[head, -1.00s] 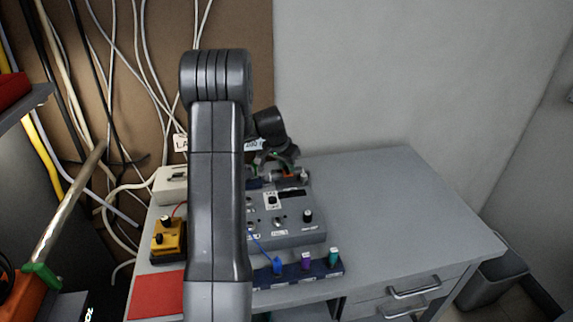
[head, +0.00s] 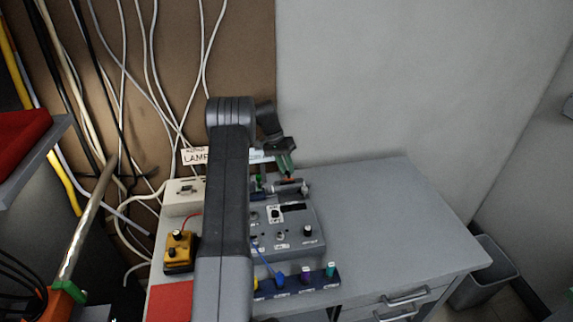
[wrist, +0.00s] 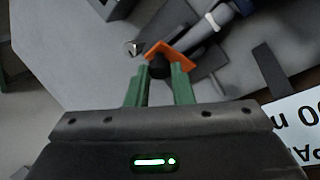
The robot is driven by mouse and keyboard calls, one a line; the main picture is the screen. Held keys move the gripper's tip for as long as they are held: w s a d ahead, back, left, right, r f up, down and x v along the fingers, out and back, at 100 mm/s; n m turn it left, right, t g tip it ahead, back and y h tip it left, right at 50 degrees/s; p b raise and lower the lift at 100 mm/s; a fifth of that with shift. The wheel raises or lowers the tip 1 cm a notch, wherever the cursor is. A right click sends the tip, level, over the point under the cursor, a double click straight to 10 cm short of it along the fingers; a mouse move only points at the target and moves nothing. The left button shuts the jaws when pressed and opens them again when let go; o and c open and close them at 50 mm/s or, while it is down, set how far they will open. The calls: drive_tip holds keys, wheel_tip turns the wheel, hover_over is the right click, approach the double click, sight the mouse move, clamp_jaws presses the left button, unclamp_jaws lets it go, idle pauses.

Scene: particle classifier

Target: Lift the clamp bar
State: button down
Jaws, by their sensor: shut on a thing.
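The clamp bar appears to be an orange angled piece (wrist: 172,52) with a black knob (wrist: 160,68), seen in the wrist view. My gripper (wrist: 160,80) has two green fingers, one on each side of the black knob, and is shut on it. In the head view my gripper (head: 288,168) points down at a metal cylinder fixture (head: 290,187) at the back of the grey control box (head: 285,225). A small bit of orange shows at the fingertips there. I cannot tell whether the bar touches the fixture.
A yellow box (head: 179,251), a white box (head: 183,198) and a red mat (head: 171,301) lie at the left of the grey table (head: 385,220). A rack with coloured plugs (head: 305,282) stands in front of the control box. The table's right side is clear.

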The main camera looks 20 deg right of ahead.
drive_tip(key=shift+w+g, duration=0.25)
drive_tip(key=shift+g, duration=0.05)
idle(0.4)
drive_tip(key=c, duration=1.3)
unclamp_jaws()
drive_tip(key=shift+o, duration=0.2)
drive_tip(key=shift+r, duration=0.1)
wheel_tip(320, 180, up, 10)
drive_tip(key=b, duration=0.1)
drive_tip(key=shift+b, duration=0.4)
